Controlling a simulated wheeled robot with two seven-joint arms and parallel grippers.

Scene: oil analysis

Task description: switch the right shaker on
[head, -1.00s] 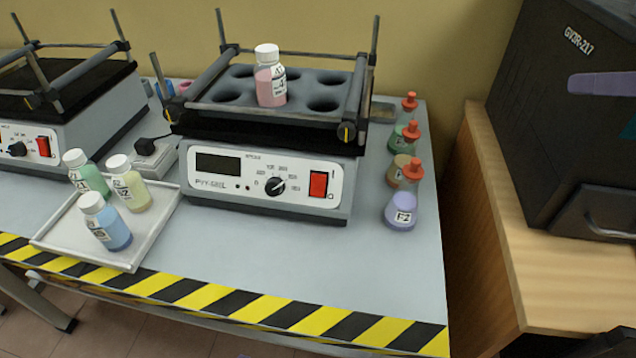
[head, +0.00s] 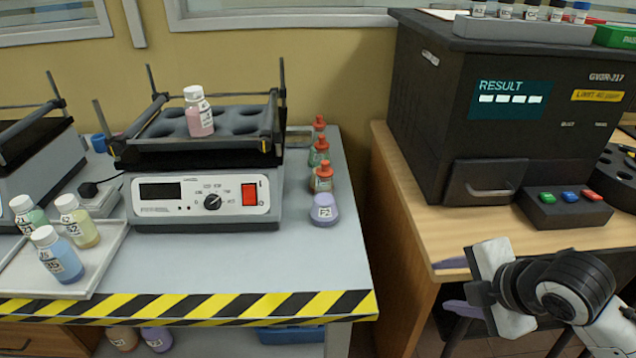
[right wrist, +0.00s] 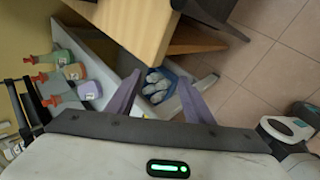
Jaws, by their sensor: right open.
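The right shaker (head: 150,219) stands on the grey table in the head view, with a dark display, a knob (head: 212,202) and a red switch (head: 250,191) at the right end of its front panel. A pink bottle (head: 198,112) stands upright in its foam rack. My right gripper (head: 440,285) is at the lower right of the head view, well right of the shaker and apart from it. In the right wrist view its two purple fingers (right wrist: 160,78) are spread with nothing held between them. My left gripper is not in view. The shaker does not clearly show in the right wrist view.
Several red-capped and purple flasks (head: 323,208) stand right of the shaker. A white tray (head: 103,262) with several bottles is at the left. A black analyser (head: 440,110) sits on the wooden desk (head: 405,215). The table in front of the shaker is clear.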

